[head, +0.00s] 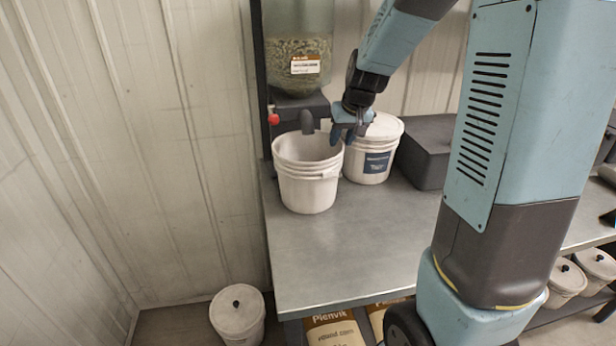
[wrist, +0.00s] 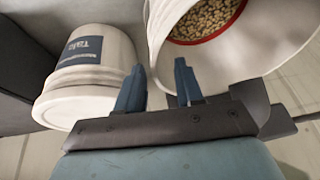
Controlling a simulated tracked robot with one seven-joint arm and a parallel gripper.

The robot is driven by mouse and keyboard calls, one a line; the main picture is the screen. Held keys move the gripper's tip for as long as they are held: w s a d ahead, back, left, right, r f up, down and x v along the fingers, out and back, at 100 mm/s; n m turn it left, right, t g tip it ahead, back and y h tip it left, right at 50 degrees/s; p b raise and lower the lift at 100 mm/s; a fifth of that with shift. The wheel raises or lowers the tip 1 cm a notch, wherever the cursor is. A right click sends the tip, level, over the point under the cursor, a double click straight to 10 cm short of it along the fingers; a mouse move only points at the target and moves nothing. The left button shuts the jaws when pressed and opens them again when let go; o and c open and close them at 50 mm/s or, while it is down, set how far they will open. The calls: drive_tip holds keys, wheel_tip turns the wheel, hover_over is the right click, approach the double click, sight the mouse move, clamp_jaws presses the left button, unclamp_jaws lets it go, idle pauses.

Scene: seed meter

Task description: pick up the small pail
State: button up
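A white open pail (head: 308,188) stands upright on the metal bench below the seed dispenser's spout; I take it to be the small pail. In the wrist view the pail (wrist: 235,65) fills the upper right, with seeds and a red ring inside it. My gripper (head: 346,137) is at the right side of the pail's rim, between it and a lidded white tub. In the wrist view my gripper (wrist: 160,84) is open, its two blue fingers apart, with the pail's near edge showing between and behind them. I cannot tell whether the fingers touch the rim.
The lidded white tub (head: 372,150) with a blue label stands close behind on the right. A dark box (head: 428,150) is beside it. The seed dispenser (head: 299,60) with a red knob (head: 273,119) rises behind the pail. The bench front (head: 345,255) is clear.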

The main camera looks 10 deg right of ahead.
sight(338, 149)
drive_tip(key=shift+x, duration=2.6)
drive_tip(key=shift+d, duration=0.15)
clamp_jaws()
drive_tip(key=shift+w, duration=0.1)
